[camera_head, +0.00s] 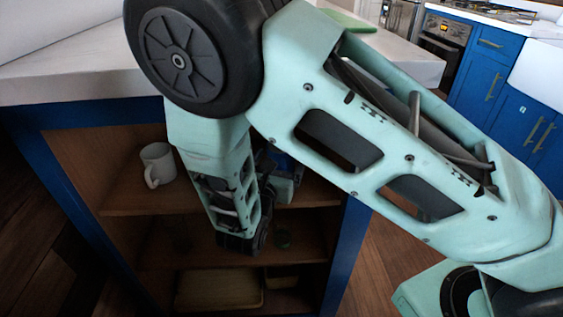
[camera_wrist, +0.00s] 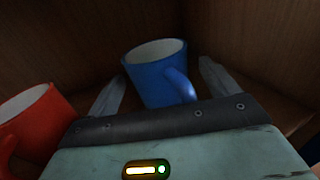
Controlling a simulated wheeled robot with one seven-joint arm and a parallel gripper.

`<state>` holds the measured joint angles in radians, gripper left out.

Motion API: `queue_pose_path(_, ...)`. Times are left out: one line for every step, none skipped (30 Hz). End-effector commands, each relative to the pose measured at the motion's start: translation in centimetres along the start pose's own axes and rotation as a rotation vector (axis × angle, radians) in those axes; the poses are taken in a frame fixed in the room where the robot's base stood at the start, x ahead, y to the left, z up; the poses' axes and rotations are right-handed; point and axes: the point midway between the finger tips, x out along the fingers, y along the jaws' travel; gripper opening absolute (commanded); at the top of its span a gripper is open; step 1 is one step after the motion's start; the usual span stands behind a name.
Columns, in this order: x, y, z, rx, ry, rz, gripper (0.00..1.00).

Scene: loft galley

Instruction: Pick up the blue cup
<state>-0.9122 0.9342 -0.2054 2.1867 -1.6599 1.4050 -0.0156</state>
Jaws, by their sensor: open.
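The blue cup (camera_wrist: 155,78) stands upright on a wooden shelf in the wrist view, with its handle toward the camera and to the right. My gripper (camera_wrist: 161,86) is open, with one finger on each side of the cup. I cannot tell whether either finger touches it. The cup's lower part is hidden behind the gripper body. In the head view my arm reaches into the open cabinet and covers most of that area; a small dark blue patch shows beside the arm, probably the cup.
A red cup (camera_wrist: 38,122) stands close by on the left in the wrist view. A white mug (camera_head: 157,165) is on the upper shelf at left. The white countertop (camera_head: 75,75) overhangs the cabinet.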

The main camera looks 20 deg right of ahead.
Motion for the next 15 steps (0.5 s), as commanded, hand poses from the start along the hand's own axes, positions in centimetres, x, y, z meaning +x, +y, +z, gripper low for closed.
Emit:
queue_pose_path(-0.02, 0.01, 0.01, 0.0, 0.0, 0.0, 0.87)
queue_pose_path(-0.03, 0.01, 0.01, 0.0, 0.0, 0.0, 0.84)
queue_pose_path(-0.03, 0.01, 0.01, 0.0, 0.0, 0.0, 0.73)
queue_pose_path(-0.04, 0.01, 0.01, 0.0, 0.0, 0.0, 0.64)
queue_pose_path(-0.04, 0.01, 0.01, 0.0, 0.0, 0.0, 0.56)
queue_pose_path(-0.05, 0.01, 0.0, 0.0, 0.0, 0.0, 0.45)
queue_pose_path(-0.05, 0.01, 0.0, 0.0, 0.0, 0.0, 0.37)
queue_pose_path(-0.05, 0.01, 0.0, 0.0, 0.0, 0.0, 0.33)
queue_pose_path(-0.04, 0.01, 0.03, 0.001, -0.001, 0.0, 0.33)
queue_pose_path(-0.05, 0.01, 0.03, 0.0, -0.001, 0.0, 0.33)
queue_pose_path(-0.05, 0.01, 0.03, 0.0, -0.001, 0.0, 0.33)
queue_pose_path(-0.05, 0.01, 0.03, 0.0, -0.001, 0.0, 0.33)
queue_pose_path(-0.05, 0.01, 0.03, 0.0, -0.001, 0.0, 0.33)
queue_pose_path(-0.06, 0.0, 0.02, 0.0, 0.0, 0.0, 0.33)
queue_pose_path(-0.07, 0.01, 0.05, 0.0, 0.0, 0.0, 0.33)
